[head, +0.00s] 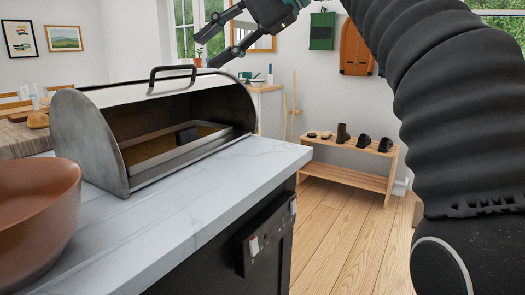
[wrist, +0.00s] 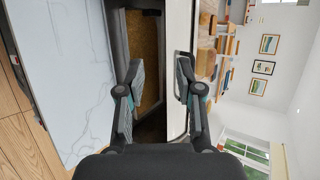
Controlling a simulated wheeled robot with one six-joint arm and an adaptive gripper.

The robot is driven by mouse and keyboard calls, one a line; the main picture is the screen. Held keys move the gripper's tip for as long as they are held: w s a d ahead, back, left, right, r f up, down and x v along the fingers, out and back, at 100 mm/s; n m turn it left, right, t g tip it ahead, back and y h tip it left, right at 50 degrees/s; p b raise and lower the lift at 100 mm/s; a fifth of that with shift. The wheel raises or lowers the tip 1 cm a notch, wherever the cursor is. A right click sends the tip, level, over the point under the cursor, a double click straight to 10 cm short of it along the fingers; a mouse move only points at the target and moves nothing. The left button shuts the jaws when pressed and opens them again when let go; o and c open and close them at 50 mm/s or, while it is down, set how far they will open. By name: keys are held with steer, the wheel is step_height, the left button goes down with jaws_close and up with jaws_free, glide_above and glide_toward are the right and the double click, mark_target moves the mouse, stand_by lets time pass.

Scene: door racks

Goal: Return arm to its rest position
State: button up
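My gripper (head: 208,48) is at the top of the head view, its two fingers spread apart with nothing between them. Its fingers also show open in the wrist view (wrist: 160,75). My black arm curves down the right side of the head view. A steel bread box (head: 88,140) stands on the marble counter below and left of my gripper. Its front is open, and its lid handle (head: 172,69) is at the top. In the head view the fingers appear apart from the handle. A small dark object (head: 187,134) is inside the box.
A brown bowl (head: 40,215) stands on the marble counter (head: 215,185) at front left. A wooden rack (head: 345,177) with shoes stands by the back wall. The wooden floor (head: 335,235) between counter and rack is clear. Green and orange items hang on the wall.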

steer(key=s+d+f+n+t+h, duration=0.1)
steer(key=s+d+f+h, duration=0.2)
steer(key=f, duration=1.1)
steer(key=s+d+f+n+t+h, duration=0.1)
steer(key=s+d+f+h, duration=0.3)
steer(key=s+d+f, duration=0.3)
steer(key=s+d+f+n+t+h, duration=0.1)
steer(key=s+d+f+h, duration=0.3)
steer(key=d+f, duration=0.8)
step_height(320, 180, down, 11)
steer(key=shift+s+d+r+n+t, duration=0.15)
steer(key=shift+s+d+n+t, duration=0.35)
steer(key=shift+s, duration=0.55)
